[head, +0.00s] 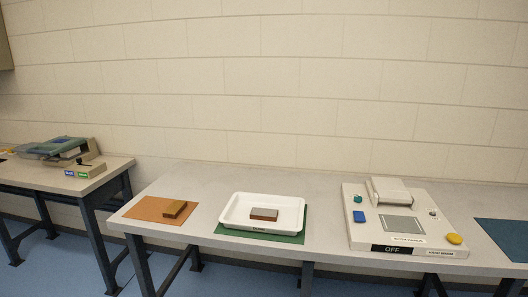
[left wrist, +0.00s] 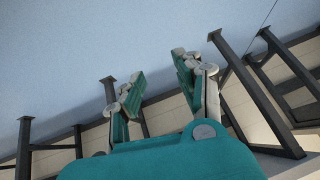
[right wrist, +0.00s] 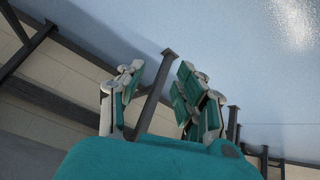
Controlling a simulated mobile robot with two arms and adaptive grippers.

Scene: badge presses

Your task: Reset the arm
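Neither arm shows in the head view. In the left wrist view my left gripper (left wrist: 158,84) has its two teal-padded fingers spread apart with nothing between them. In the right wrist view my right gripper (right wrist: 154,86) also has its fingers apart; a dark table leg shows behind the gap, and no object is held. Both wrist views look past the fingers at blue floor and dark table legs. Both grippers are away from the things on the table tops.
A blue mat (head: 505,237) lies right. Another table with a device stands left.

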